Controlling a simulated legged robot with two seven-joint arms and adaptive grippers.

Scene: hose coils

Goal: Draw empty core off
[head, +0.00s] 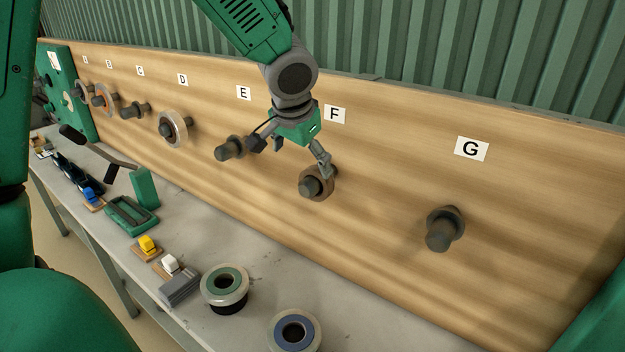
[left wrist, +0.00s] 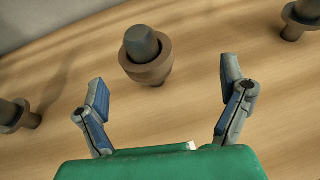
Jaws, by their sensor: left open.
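A brown ring-shaped core (head: 328,184) with no hose on it sits around the dark peg (head: 308,185) under label F on the wooden board. In the left wrist view the core (left wrist: 147,72) shows around the base of the peg (left wrist: 141,42), ahead of the fingers. My left gripper (head: 288,160) is open and empty, up and to the left of that peg in the head view. One finger overlaps the core's upper edge there; I cannot tell if it touches. The left wrist view shows both blue-padded fingers spread wide (left wrist: 163,84), with the core beyond their tips.
Dark pegs under E (head: 230,149) and G (head: 442,232) carry no coil. A pale coil (head: 170,128) hangs under D. On the grey bench (head: 235,248) stand a green-centred coil (head: 208,297), a blue-centred coil (head: 312,334) and small items. The board right of F is clear up to G.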

